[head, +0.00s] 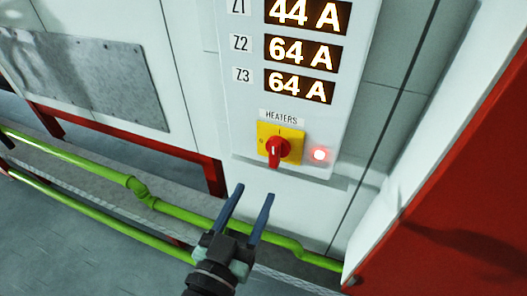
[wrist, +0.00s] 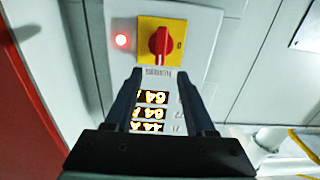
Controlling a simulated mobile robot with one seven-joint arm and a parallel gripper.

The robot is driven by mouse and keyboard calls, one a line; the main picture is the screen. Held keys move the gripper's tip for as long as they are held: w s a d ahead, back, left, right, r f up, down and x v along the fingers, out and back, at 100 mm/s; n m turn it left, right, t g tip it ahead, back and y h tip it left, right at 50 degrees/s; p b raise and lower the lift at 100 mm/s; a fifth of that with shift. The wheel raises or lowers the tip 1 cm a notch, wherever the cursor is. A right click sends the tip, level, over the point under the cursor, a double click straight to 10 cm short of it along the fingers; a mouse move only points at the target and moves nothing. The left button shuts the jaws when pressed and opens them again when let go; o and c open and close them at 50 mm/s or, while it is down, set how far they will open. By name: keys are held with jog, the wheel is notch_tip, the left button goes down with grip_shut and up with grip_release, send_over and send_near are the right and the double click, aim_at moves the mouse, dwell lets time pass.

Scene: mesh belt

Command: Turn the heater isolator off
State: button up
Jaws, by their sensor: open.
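The heater isolator is a red rotary handle (head: 275,151) on a yellow square plate (head: 268,133), under a "HEATERS" label (head: 282,117). Its grip stands roughly upright in line with the panel, not across it. A small faint mark shows on the plate's left side. A red lamp (head: 319,154) beside it is lit. My gripper (head: 255,191) is open and empty, below and in front of the handle, apart from it. The wrist view is turned upside down; there the handle (wrist: 160,41) lies beyond and between my open fingertips (wrist: 159,72).
The pale panel (head: 243,110) carries lit displays (head: 303,52) reading 44 A, 64 A and 64 A. A red surface (head: 450,190) stands to the right. Green pipes (head: 180,212) run low along the machine. The space around the handle looks clear.

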aim_at(273, 155)
jog(key=p+x, duration=0.2)
jog(key=x, duration=0.8)
jog(key=shift+w, duration=0.2)
grip_shut()
